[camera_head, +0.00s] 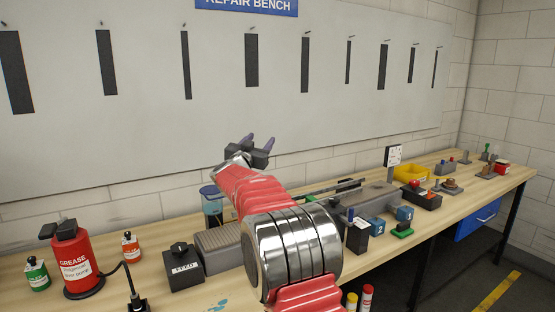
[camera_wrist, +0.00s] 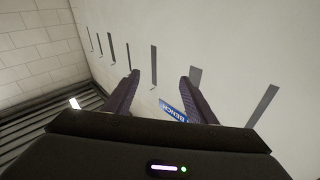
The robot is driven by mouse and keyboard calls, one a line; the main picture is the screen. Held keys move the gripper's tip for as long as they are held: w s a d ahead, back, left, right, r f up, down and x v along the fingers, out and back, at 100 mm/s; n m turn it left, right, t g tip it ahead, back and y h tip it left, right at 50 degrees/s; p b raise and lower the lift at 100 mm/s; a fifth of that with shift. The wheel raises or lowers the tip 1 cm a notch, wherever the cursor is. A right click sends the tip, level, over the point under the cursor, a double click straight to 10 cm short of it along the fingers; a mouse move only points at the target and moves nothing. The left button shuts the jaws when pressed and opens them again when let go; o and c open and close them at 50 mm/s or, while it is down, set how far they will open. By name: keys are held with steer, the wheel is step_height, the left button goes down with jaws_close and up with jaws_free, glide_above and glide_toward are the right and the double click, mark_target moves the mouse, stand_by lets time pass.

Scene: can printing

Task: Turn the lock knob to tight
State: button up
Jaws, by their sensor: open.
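My gripper (camera_head: 259,142) is raised above the bench in front of the wall board, with its two purple-grey fingers apart and nothing between them. In the wrist view the open fingers (camera_wrist: 160,77) point at the board. A dark box (camera_head: 184,270) with a black knob on top and a white marked label stands on the bench, left of my arm. A black box (camera_head: 356,238) with a small blue top stands right of my arm. I cannot tell which part is the lock knob, and no tight mark is readable. My arm hides the middle of the bench.
A red grease pump (camera_head: 78,263), a green bottle (camera_head: 37,275) and an orange bottle (camera_head: 131,247) stand at left. Blue numbered blocks (camera_head: 376,226), a yellow bin (camera_head: 411,173) and a red-button box (camera_head: 421,198) stand at right. The wall board (camera_head: 140,130) rises behind the bench.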

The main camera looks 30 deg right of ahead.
steer(key=s+a+r+n+t+y, duration=0.2)
steer(key=s+a+n+y, duration=0.15)
steer(key=a, duration=0.35)
steer(key=s+a+r+n+t+y, duration=0.1)
steer(key=s+a+r+n+y, duration=0.15)
steer(key=a+y, duration=0.35)
steer(key=s+a+f+n+g+y, duration=0.25)
steer(key=s+a+f+y, duration=0.2)
steer(key=s+a, duration=0.6)
steer(key=s+f+g, duration=0.3)
steer(key=s+f, duration=0.4)
steer(key=s, duration=0.5)
steer(key=s+a+f+n+g, duration=0.1)
steer(key=s+f+g, duration=0.2)
steer(key=s+f, duration=0.5)
steer(key=s+a+f+n+g, duration=0.1)
steer(key=s+f+g, duration=0.2)
steer(key=s, duration=1.5)
step_height(320, 180, down, 4)
steer(key=shift+f, duration=0.25)
